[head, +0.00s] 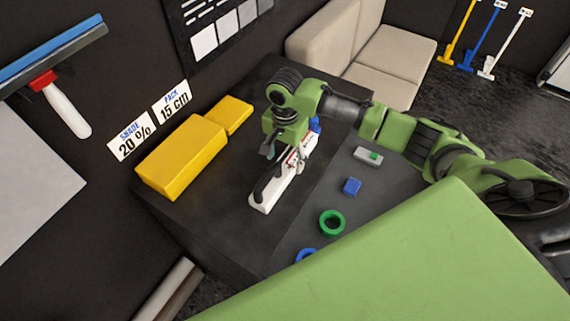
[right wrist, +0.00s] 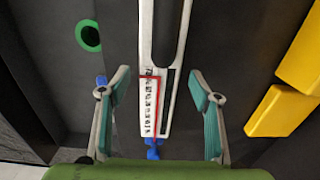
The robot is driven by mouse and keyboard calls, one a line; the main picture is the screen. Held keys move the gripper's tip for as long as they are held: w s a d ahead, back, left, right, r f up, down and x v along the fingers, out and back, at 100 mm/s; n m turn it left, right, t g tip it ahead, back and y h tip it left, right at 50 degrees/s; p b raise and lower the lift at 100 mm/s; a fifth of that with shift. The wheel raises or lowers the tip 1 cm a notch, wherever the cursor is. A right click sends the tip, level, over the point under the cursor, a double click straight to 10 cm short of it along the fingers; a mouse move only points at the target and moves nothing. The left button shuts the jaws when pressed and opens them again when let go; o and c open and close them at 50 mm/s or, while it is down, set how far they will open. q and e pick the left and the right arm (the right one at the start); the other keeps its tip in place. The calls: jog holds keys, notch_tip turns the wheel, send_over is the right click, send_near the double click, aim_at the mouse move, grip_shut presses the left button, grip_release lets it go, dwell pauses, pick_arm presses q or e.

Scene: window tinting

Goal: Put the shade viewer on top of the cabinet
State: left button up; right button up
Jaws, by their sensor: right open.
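A long white device, likely the shade viewer (head: 264,201), lies on the dark cabinet top (head: 204,232), near the edge above a lower grey surface. In the right wrist view the white device (right wrist: 150,105) shows a long slot, a printed scale, a red line and a blue end. My right gripper (head: 278,147) is over it and hides part of it. In the right wrist view the gripper (right wrist: 160,74) is open, with one finger on each side of the device and gaps between. It holds nothing. My left gripper is out of view.
Two yellow blocks (head: 182,156) lie beside the device, towards the wall. A beige sofa (head: 391,60) stands behind.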

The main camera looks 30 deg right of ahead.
aim_at(285, 165)
notch_tip(285, 165, up, 9)
jog(key=b, duration=0.1)
jog(key=shift+s+f, duration=0.1)
jog(key=shift+f, duration=0.05)
dwell(0.5)
